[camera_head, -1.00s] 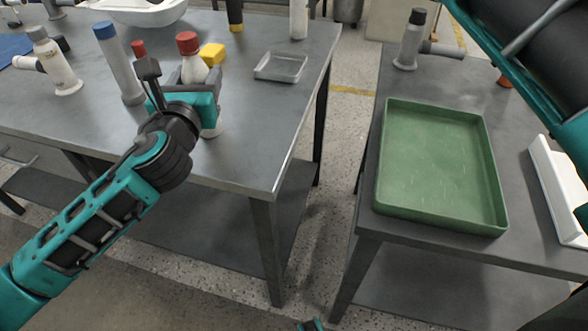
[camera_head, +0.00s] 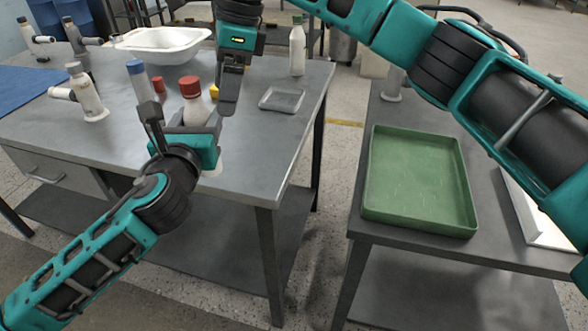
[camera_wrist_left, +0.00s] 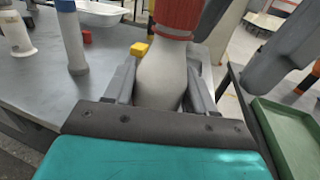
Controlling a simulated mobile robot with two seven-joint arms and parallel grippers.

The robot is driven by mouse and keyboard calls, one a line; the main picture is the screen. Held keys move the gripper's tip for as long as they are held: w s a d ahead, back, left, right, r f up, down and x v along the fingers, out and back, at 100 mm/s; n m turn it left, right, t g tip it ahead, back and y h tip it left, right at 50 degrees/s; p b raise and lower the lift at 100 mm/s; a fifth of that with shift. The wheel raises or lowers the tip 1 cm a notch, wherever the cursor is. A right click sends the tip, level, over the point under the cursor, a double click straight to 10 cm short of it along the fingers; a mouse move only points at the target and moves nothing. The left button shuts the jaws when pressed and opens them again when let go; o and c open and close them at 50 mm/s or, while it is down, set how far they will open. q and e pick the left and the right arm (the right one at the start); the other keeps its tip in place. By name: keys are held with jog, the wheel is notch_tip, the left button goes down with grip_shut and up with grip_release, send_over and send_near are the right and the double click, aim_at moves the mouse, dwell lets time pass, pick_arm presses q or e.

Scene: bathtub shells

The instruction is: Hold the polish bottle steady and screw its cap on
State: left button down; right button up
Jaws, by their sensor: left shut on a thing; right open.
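The polish bottle (camera_head: 195,113) is white with a red cap (camera_head: 190,87) on its top, and it stands upright at the table's front edge. My left gripper (camera_head: 194,128) is shut around the bottle's body. In the left wrist view the bottle's white shoulder (camera_wrist_left: 162,78) sits between the fingers, with the red cap (camera_wrist_left: 178,17) above it. Whether the cap is tight cannot be seen. My right gripper (camera_head: 230,100) is open, pointing down just right of the cap and bottle. A grey finger shows close to the cap's right side in the left wrist view.
A blue-capped bottle (camera_head: 143,88), a small red item (camera_head: 158,86) and a yellow block (camera_head: 214,91) stand nearby. A green tray (camera_head: 418,226) lies on the other table.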

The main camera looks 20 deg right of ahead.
aim_at(189, 96)
pick_arm(q)
notch_tip(189, 96, up, 3)
jog(key=shift+p, duration=1.25)
notch_tip(189, 96, up, 2)
jog(key=shift+r+p, duration=0.2)
jog(key=shift+p, duration=1)
jog(key=shift+r, duration=0.1)
pick_arm(e)
jog(key=s+d+f+n+g, duration=0.1)
jog(key=s+d+f+n, duration=0.3)
jog(key=f, duration=0.3)
jog(key=s+d+f+n+g+h, duration=0.1)
jog(key=s+d+f+n, duration=0.3)
jog(key=f+n, duration=0.2)
jog(key=shift+s+d+f+n+g, duration=0.35)
jog(key=shift+s+d+n+g, duration=0.05)
jog(key=shift+n, duration=0.4)
pick_arm(q)
jog(key=shift+c, duration=1.4)
grip_release()
jog(key=shift+s, duration=0.1)
jog(key=p+v, duration=0.1)
jog(key=v, duration=1.1)
jog(key=shift+s+a, duration=0.15)
jog(key=shift+s, duration=0.2)
pick_arm(e)
jog(key=shift+r, duration=0.5)
